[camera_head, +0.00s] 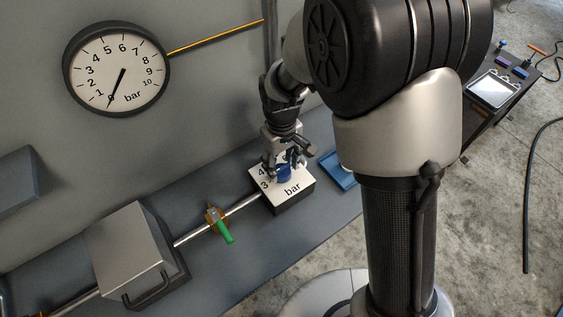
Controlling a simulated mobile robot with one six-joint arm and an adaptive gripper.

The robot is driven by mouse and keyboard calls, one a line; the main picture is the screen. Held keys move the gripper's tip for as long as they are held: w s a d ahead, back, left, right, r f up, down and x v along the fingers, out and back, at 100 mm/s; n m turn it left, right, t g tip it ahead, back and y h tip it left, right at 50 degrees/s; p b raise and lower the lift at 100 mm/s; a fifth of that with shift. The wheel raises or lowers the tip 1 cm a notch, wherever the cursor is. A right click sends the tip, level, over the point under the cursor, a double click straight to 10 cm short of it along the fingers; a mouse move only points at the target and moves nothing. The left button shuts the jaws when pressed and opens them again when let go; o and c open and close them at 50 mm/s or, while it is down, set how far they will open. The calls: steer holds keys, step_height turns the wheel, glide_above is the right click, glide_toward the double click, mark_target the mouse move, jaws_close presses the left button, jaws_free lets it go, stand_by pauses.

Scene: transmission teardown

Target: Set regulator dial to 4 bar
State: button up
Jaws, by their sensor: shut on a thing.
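The regulator is a dark box with a white top plate (292,188) marked "bar", with a 3 and a 4 showing at its left side. A blue dial (284,173) sits on the plate. My gripper (284,166) reaches down from above and is shut on the blue dial. The fingers hide most of the dial and several scale numbers, so I cannot tell where the dial points. The round wall gauge (116,68) reads 1 to 10 bar with a 0 mark partly covered; its black needle lies at the low end, near 0.
A pipe (190,235) runs left from the regulator past a valve with a green handle (225,233) to a grey metal box (124,258). A blue tray (338,170) lies right of the regulator. A dark side table (478,122) stands at the far right.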

mark_target(282, 167)
steer(key=m+p, duration=0.1)
steer(key=m, duration=0.3)
steer(key=shift+m, duration=0.3)
steer(key=shift+m+p, duration=0.7)
steer(key=shift+m, duration=1.4)
steer(key=o, duration=1)
steer(key=shift+o, duration=0.2)
steer(key=shift+r, duration=0.15)
step_height(282, 167, up, 12)
